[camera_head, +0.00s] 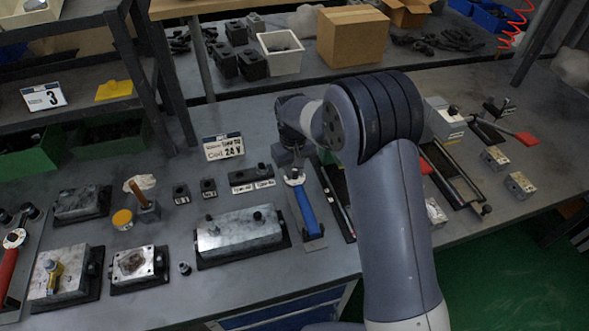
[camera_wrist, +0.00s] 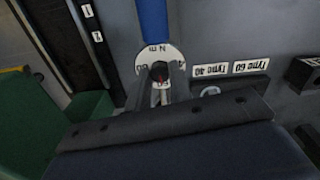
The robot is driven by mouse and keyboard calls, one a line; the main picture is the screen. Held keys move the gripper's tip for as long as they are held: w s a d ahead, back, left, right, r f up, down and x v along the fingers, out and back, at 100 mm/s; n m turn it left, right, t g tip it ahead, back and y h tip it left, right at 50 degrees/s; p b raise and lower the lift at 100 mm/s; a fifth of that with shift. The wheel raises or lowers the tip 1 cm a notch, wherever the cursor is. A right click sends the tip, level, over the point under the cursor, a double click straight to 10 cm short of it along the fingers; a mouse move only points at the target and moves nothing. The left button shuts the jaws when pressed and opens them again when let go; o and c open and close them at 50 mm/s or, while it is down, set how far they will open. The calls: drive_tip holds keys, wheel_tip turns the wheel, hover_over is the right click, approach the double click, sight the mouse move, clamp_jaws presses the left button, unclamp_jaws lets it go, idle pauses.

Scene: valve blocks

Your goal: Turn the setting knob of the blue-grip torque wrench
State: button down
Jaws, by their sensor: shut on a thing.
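The blue-grip torque wrench (camera_head: 307,208) lies on the grey bench, its blue handle toward the front edge. Its white dial (camera_head: 294,178) is at the far end, just below my gripper (camera_head: 292,163). In the wrist view the blue grip (camera_wrist: 153,22) runs up from the white dial (camera_wrist: 146,59), which bears scale marks. My gripper (camera_wrist: 161,88) is over the dial's centre, its fingers shut on the setting knob (camera_wrist: 159,72). The knob is mostly hidden between the fingers, with a small red spot showing.
A dark block (camera_head: 252,179) with two type labels stands left of the dial. A metal valve block (camera_head: 238,232) lies left of the blue grip. A dark tray (camera_head: 338,196) lies to its right. A red-grip wrench (camera_head: 9,268) is at far left. My arm hides bench to the right.

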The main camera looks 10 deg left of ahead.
sight(294, 174)
drive_tip(key=c, duration=1.3)
unclamp_jaws()
drive_tip(key=shift+r, duration=0.1)
wheel_tip(294, 174, up, 11)
drive_tip(key=shift+a+f+b, duration=0.1)
drive_tip(key=shift+f+b, duration=0.1)
drive_tip(key=shift+b, duration=0.3)
wheel_tip(294, 174, down, 11)
drive_tip(key=shift+r+p, duration=0.1)
drive_tip(key=shift+p, duration=0.4)
drive_tip(key=shift+m, duration=0.3)
